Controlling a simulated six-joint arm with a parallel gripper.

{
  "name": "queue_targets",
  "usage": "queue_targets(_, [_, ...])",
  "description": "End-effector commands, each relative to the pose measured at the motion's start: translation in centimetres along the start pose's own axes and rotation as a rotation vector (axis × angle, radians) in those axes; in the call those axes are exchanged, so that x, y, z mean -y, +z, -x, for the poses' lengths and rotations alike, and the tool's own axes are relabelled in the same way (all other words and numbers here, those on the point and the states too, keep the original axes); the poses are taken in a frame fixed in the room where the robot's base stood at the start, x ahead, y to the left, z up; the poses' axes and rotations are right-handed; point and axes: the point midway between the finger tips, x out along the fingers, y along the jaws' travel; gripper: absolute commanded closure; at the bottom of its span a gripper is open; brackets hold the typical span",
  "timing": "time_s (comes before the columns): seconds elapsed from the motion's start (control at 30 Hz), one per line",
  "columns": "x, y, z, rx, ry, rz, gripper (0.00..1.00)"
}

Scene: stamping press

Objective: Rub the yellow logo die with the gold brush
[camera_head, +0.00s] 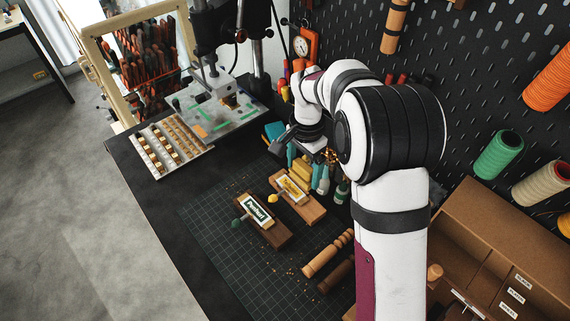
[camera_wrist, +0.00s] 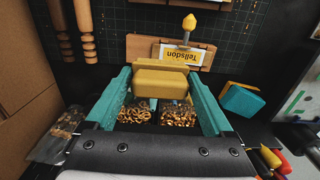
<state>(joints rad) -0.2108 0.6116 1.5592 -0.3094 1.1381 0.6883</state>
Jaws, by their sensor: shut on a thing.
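The yellow logo die (camera_head: 290,187) lies on a wooden board on the cutting mat, with a yellow knob at its near end. In the wrist view its white and yellow face (camera_wrist: 182,56) reads "Tellsdon" upside down. My gripper (camera_head: 305,167), with teal fingers, is shut on the gold brush (camera_wrist: 160,84), a yellow block held between the fingertips. The brush (camera_head: 302,171) is just behind the die and, in the wrist view, covers part of the die's lower edge. I cannot tell whether they touch. The brush's underside is hidden.
A green logo die (camera_head: 257,209) lies left of the yellow one. Turned wooden handles (camera_head: 327,253) lie in front. Curly brass shavings (camera_wrist: 178,117) show between my fingers. A blue and yellow block (camera_wrist: 241,99) is to the right. The press (camera_head: 215,95) stands behind; the mat's left side is clear.

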Motion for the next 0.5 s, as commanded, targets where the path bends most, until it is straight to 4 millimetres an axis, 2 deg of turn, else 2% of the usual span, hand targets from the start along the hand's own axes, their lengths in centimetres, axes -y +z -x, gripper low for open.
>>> queue_targets(0.23, [-0.1, -0.1, -0.9, 0.001, 0.001, -0.030, 0.58])
queue_targets(0.5, [-0.1, 0.0, -3.2, 0.001, 0.002, -0.026, 0.58])
